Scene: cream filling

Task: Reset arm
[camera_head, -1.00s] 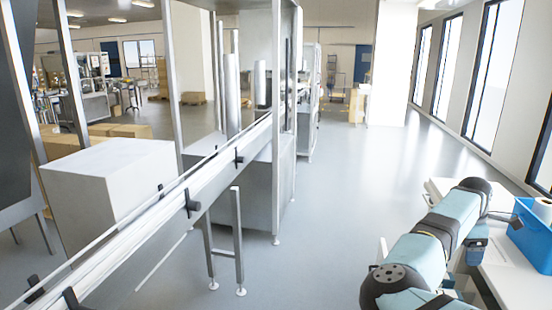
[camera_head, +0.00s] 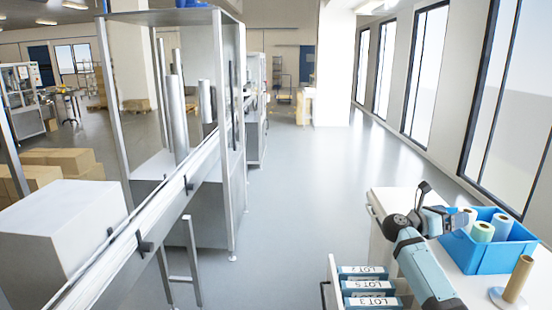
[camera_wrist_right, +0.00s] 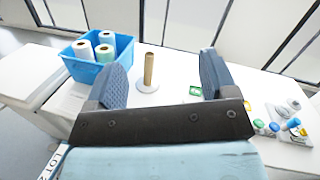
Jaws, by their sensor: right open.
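My right arm (camera_head: 425,268) reaches in from the lower right in the head view and bends over the white worktop. My right gripper (camera_wrist_right: 163,82) shows best in the wrist view, with its two blue-grey fingers wide apart and nothing between them. In the head view the right gripper (camera_head: 452,218) is small, beside the blue bin (camera_head: 493,258). The bin, which holds several rolls, also shows in the wrist view (camera_wrist_right: 92,70). My left gripper is in neither view.
A brown tube (camera_head: 521,277) stands on a white disc on the worktop (camera_head: 462,265). LOT-labelled boxes (camera_head: 366,285) lie in an open drawer. Small bottles (camera_wrist_right: 291,122) stand at the right in the wrist view. A conveyor (camera_head: 160,215) runs at the left; the floor between is clear.

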